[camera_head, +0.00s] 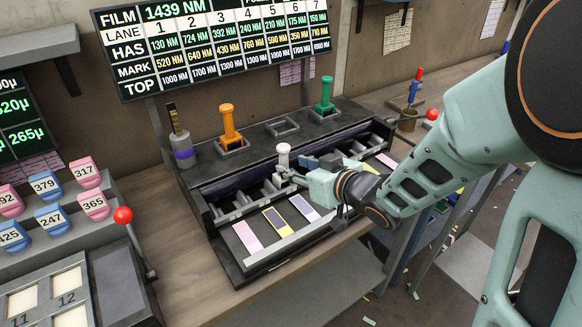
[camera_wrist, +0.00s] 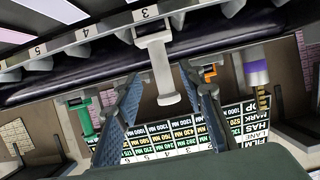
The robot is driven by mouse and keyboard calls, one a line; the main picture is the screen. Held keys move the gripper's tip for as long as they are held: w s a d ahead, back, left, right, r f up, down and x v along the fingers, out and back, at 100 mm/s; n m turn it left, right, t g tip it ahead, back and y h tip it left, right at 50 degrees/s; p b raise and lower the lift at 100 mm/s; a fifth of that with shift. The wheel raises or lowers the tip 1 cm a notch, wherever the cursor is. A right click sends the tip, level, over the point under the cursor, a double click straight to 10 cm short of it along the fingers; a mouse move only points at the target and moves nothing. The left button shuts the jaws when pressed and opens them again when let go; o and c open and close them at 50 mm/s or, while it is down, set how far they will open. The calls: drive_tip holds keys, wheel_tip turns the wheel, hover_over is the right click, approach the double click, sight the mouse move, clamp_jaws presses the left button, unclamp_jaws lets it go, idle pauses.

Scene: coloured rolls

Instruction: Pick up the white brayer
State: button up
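The white brayer (camera_head: 283,158) stands upright at the lane rack, in front of an empty square holder (camera_head: 282,127). In the wrist view the white brayer (camera_wrist: 162,72) shows as a pale handle with a wider end, hanging from the rack edge near the lane 3 label. My gripper (camera_head: 291,174) is right beside it in the head view. In the wrist view my gripper (camera_wrist: 166,95) is open, with one blue-grey finger on each side of the handle and visible gaps between. My gripper partly hides the brayer's lower part in the head view.
An orange brayer (camera_head: 229,124) and a green brayer (camera_head: 324,95) stand in holders behind. A purple-banded bottle (camera_head: 181,146) stands at the rack's left end. Coloured strips lie on the rack's sloped front (camera_head: 282,235). A red-knobbed lever (camera_head: 124,216) is at left.

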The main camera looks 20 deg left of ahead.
sight(286, 165)
drive_tip(key=shift+x, duration=2.8)
drive_tip(key=shift+s+f, duration=0.15)
clamp_jaws()
